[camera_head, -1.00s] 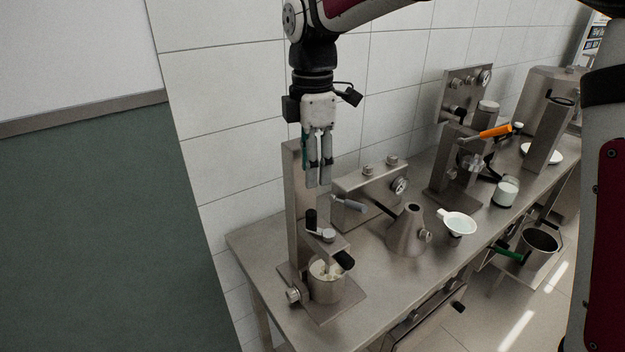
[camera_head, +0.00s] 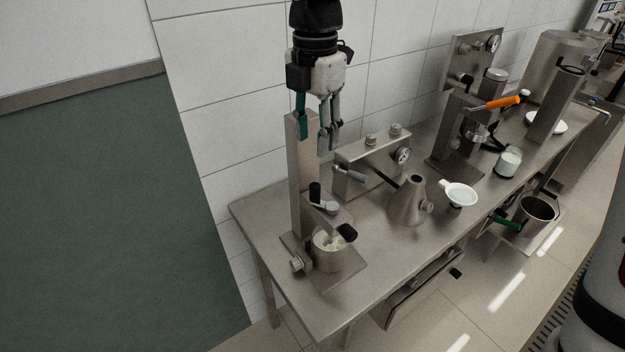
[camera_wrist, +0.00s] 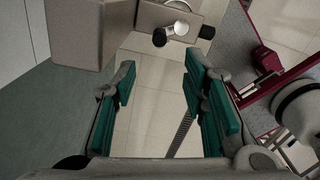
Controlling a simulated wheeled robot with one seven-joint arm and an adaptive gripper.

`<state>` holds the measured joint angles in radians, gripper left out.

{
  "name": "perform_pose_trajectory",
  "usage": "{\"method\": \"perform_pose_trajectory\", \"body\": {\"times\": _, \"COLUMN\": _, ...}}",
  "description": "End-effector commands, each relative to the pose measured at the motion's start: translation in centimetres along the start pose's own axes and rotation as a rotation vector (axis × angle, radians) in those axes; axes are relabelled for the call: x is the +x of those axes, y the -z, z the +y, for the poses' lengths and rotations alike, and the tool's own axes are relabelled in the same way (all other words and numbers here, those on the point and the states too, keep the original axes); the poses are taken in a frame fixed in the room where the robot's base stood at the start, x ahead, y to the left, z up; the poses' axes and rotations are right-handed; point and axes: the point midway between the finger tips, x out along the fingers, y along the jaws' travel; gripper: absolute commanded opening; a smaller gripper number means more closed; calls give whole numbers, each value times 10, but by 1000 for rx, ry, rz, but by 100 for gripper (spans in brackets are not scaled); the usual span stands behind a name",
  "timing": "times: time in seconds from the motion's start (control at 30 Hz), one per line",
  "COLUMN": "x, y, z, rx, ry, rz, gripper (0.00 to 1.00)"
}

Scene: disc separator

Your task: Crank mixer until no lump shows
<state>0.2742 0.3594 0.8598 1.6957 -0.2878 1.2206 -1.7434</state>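The mixer (camera_head: 301,175) stands at the near left end of the steel bench. Its crank (camera_head: 330,208) sits on top, with a black upright knob (camera_head: 314,192) at one end. A steel cup (camera_head: 329,256) stands under the mixer head, and pale lumpy stuff (camera_head: 331,240) shows at its rim. My gripper (camera_head: 320,145) hangs above and behind the crank, apart from it, near the top of the mixer column. It is open and empty, its green-padded fingers spread. The wrist view shows the open fingers (camera_wrist: 160,100) with the crank (camera_wrist: 176,28) beyond them, near the top edge.
A gauge box (camera_head: 372,160), a steel cone vessel (camera_head: 409,200) and a white strainer (camera_head: 459,194) stand to the mixer's right. An orange-handled press (camera_head: 470,130) and a glass jar (camera_head: 508,162) are farther along.

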Motion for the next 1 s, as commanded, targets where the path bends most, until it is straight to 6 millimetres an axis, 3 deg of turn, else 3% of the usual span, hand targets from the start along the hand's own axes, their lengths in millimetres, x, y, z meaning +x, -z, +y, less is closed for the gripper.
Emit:
{"method": "perform_pose_trajectory", "body": {"times": 0.27, "x": 18, "y": 2, "z": -2, "rx": -28, "ry": 2, "rz": 2, "gripper": 39}}
{"method": "perform_pose_trajectory", "body": {"times": 0.7, "x": 102, "y": 3, "z": -2, "rx": -27, "ry": 2, "rz": 2, "gripper": 39}}
{"method": "perform_pose_trajectory", "body": {"times": 1.0, "x": 134, "y": 2, "z": -2, "rx": -25, "ry": -1, "rz": 0, "gripper": 39}}
